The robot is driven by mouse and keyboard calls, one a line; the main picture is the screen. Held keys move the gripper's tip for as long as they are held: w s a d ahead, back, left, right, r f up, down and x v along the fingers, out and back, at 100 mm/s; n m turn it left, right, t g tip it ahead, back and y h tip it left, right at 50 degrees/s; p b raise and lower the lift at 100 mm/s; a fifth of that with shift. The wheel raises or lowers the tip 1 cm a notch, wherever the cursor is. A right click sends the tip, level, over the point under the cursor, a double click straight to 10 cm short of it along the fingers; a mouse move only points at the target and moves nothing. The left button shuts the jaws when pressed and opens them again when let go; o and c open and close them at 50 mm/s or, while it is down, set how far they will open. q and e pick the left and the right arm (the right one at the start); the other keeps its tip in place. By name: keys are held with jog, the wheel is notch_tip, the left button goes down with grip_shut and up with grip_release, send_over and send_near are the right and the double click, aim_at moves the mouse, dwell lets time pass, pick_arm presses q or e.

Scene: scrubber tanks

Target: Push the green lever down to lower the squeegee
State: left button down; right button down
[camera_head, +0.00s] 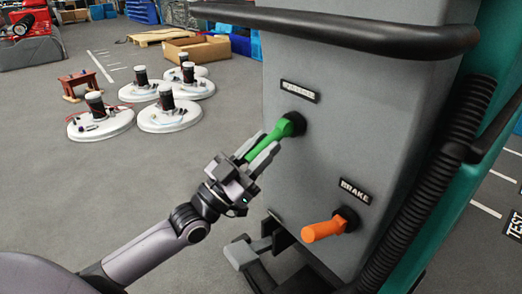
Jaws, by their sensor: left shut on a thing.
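The green lever (283,131) sticks out from a dark round mount on the grey rear panel (330,75) of the machine, under a small label plate (299,91). It points down and to the left from its mount. My left gripper (259,147) reaches in from the lower left, its two grey fingers on either side of the lever's outer end. It is shut on the lever. The fingers hide part of the lever's end. The squeegee cannot be made out for certain. My right gripper is not in view.
An orange lever (323,229) sits lower right under the BRAKE label (355,191). A dark handlebar (350,32) crosses above, and a black ribbed hose (425,185) runs down the right. Several round white pads (170,117) stand on the open floor behind.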

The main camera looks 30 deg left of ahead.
pick_arm(q)
jog(key=c, duration=0.9)
grip_release()
jog(key=shift+s+a+f, duration=0.2)
jog(key=shift+s+f, duration=0.1)
jog(key=shift+s, duration=0.15)
jog(key=p+v, duration=0.1)
jog(key=v, duration=0.5)
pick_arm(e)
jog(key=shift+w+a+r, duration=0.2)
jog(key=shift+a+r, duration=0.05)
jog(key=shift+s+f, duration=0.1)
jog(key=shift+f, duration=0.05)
